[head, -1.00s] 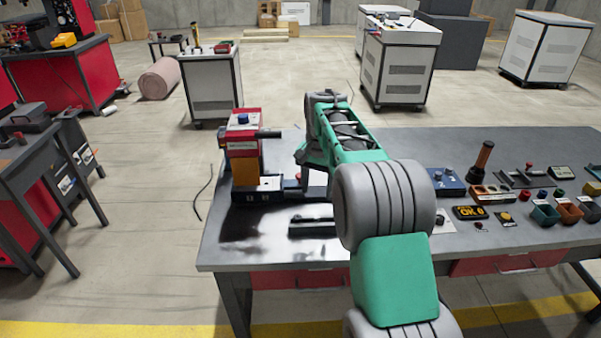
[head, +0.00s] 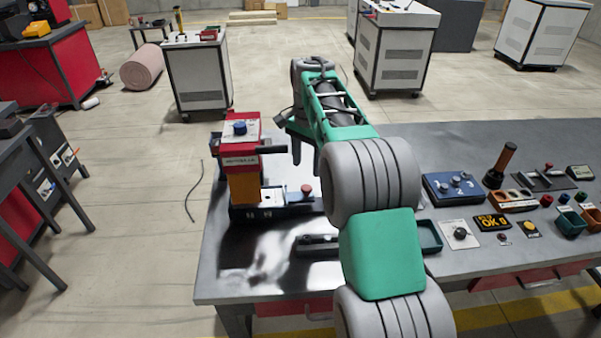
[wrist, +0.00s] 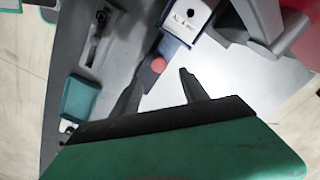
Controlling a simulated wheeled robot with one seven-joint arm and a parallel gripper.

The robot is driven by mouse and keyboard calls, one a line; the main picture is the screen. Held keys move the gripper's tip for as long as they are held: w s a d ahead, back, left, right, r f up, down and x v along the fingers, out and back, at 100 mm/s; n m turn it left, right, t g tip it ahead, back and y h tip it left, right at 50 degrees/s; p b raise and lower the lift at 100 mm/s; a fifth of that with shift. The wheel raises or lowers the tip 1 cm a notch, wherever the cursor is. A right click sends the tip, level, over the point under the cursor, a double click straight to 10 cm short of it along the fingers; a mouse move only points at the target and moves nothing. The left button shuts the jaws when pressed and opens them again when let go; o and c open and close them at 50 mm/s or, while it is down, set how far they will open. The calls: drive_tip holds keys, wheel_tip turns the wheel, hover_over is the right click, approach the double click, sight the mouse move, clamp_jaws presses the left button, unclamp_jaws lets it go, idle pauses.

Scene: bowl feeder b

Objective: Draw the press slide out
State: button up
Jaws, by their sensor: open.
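The press (head: 241,165) is a red and orange upright with a blue knob on top, at the bench's left end. Its slide (head: 272,196) lies low at the base, pointing right, with a red knob (head: 307,189) at its outer end. In the wrist view, the red knob (wrist: 158,64) shows beside a pale lettered block (wrist: 185,16) on a blue base. My gripper (head: 308,164) is open and empty above the knob, fingers pointing down. In the wrist view, the knob shows just beyond and between my fingertips (wrist: 160,80); contact cannot be told.
A dark handled fixture (head: 318,240) lies in front of the press, and a teal tray (head: 430,236) is right of it, partly behind my arm. A blue control box (head: 452,187) and several small panels and bins fill the bench's right. The bench's front left is bare.

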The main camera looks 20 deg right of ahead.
sight(306, 187)
wheel_tip(306, 187, down, 8)
drive_tip(key=shift+s+r, duration=0.1)
drive_tip(key=shift+r, duration=0.1)
drive_tip(key=shift+c, duration=0.5)
clamp_jaws()
idle(0.9)
